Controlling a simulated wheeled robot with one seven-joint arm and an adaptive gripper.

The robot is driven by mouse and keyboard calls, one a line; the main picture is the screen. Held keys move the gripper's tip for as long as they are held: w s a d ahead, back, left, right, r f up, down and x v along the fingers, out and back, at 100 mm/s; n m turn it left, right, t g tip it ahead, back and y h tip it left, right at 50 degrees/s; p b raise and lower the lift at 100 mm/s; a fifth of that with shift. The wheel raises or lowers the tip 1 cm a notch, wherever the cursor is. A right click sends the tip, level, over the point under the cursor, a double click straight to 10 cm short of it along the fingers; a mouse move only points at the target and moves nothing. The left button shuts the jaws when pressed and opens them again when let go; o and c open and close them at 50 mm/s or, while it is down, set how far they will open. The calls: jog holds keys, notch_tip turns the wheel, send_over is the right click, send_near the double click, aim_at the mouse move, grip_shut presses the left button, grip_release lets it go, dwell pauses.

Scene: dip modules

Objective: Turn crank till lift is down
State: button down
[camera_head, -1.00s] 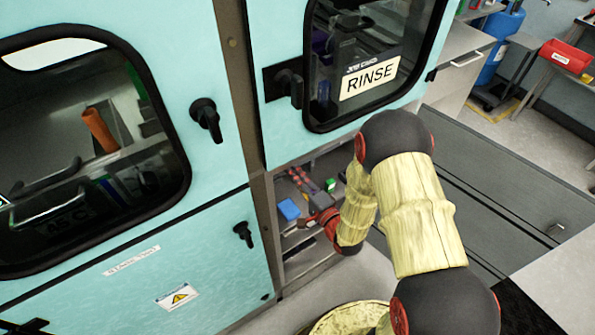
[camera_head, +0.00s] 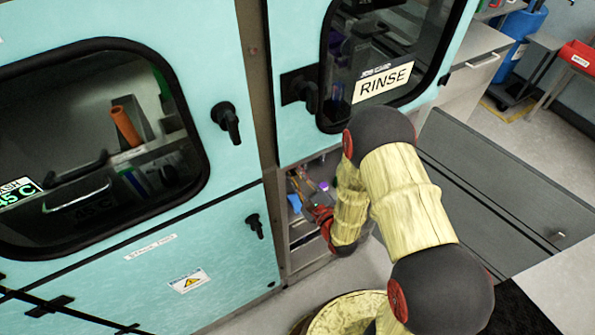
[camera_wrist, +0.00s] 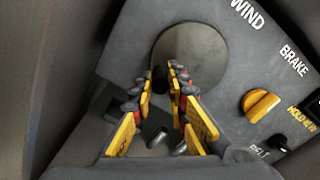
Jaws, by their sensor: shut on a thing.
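My gripper (camera_wrist: 160,78) is shut on a small dark crank handle, mostly hidden between its yellow fingers in the wrist view. The handle is at the lower left of a round dark grey crank disc (camera_wrist: 197,48). The disc sits on a grey panel (camera_wrist: 128,42) beneath the word WIND. In the head view my gripper reaches into the open bay (camera_head: 302,232) under the RINSE window, and its fingers are too small to make out. The lift cannot be told apart in these frames.
A yellow knob (camera_wrist: 260,104) marked BRAKE is on the panel, right of the disc. A second, dark control (camera_wrist: 276,143) is below it. In the head view, the RINSE window (camera_head: 385,45) is above the bay and a teal door with a black handle (camera_head: 254,226) stands left of it.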

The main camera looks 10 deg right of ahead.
jog(key=shift+s+a+r+m+p, duration=0.1)
jog(key=shift+a+r+m+p, duration=0.15)
jog(key=shift+m, duration=0.5)
jog(key=shift+a+r+m+p, duration=0.15)
jog(key=shift+r+m+p, duration=0.15)
jog(key=shift+m, duration=0.45)
jog(key=c, duration=1.7)
grip_release()
jog(key=v, duration=0.7)
jog(key=shift+s, duration=0.2)
